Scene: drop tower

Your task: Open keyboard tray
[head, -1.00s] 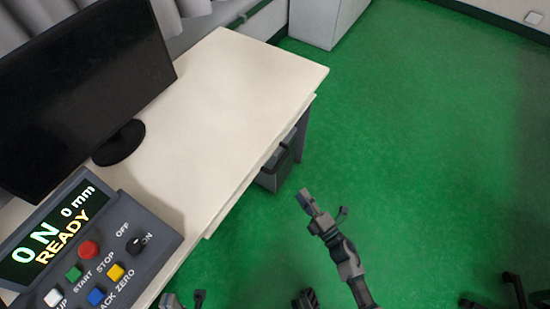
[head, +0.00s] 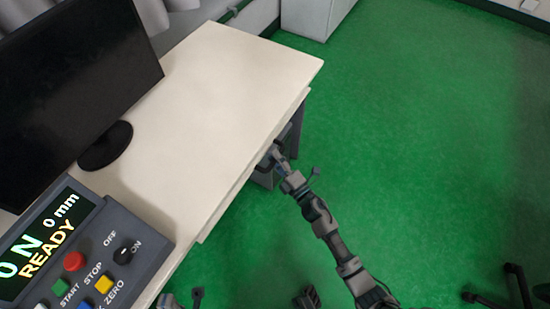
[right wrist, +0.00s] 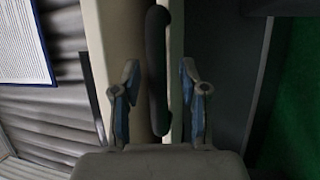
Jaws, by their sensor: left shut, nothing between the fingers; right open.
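The keyboard tray (head: 222,214) is a thin pale board under the long edge of the white desk (head: 225,100); its front edge shows just beyond the desktop. My right gripper (head: 272,158) is at this edge, towards the far end. In the right wrist view my right gripper (right wrist: 159,98) is open, its fingers on either side of a dark upright bar (right wrist: 157,75) that looks like a handle. I cannot tell whether they touch it. My left gripper (head: 184,298) is shut and empty at the bottom of the head view, low beside the desk and partly cut off.
A monitor (head: 70,85) and a grey control box (head: 140,245) with coloured buttons stand on the desk. The green floor (head: 420,130) to the right is mostly clear.

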